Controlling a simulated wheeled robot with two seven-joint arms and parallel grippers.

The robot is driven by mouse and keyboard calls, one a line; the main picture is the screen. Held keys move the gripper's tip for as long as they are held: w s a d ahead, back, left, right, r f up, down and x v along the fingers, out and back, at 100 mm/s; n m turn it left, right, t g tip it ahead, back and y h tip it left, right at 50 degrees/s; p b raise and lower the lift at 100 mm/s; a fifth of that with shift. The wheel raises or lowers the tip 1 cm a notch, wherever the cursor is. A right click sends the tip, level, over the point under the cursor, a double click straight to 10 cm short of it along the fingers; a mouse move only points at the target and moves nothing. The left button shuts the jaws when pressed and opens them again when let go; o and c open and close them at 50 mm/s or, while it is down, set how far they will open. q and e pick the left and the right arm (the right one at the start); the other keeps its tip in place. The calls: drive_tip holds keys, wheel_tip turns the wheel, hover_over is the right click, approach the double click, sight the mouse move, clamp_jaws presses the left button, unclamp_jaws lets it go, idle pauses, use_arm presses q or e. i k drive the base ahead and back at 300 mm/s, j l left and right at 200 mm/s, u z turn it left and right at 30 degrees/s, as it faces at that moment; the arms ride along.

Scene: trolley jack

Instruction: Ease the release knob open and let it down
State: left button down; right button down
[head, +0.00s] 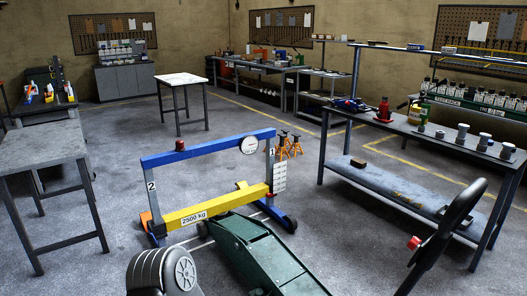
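The green trolley jack (255,252) lies low on the floor at the bottom centre, its near end cut off by the frame. Its front reaches under the yellow beam (225,203) marked 2500 kg, which spans a blue frame (215,147). I cannot tell whether jack and beam touch. A dark curved bar (450,228) rises at the lower right, with a small red knob (414,243) on its left side; I cannot see whether it joins the jack. Neither gripper shows.
A long workbench (400,125) stands right, a grey table (42,152) left.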

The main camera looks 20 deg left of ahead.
sight(414, 244)
drive_tip(key=i+j+z, duration=0.75)
drive_tip(key=j+z, duration=0.2)
drive_tip(key=i+j+z, duration=0.15)
drive_tip(key=j+z, duration=0.15)
drive_tip(key=j, duration=0.1)
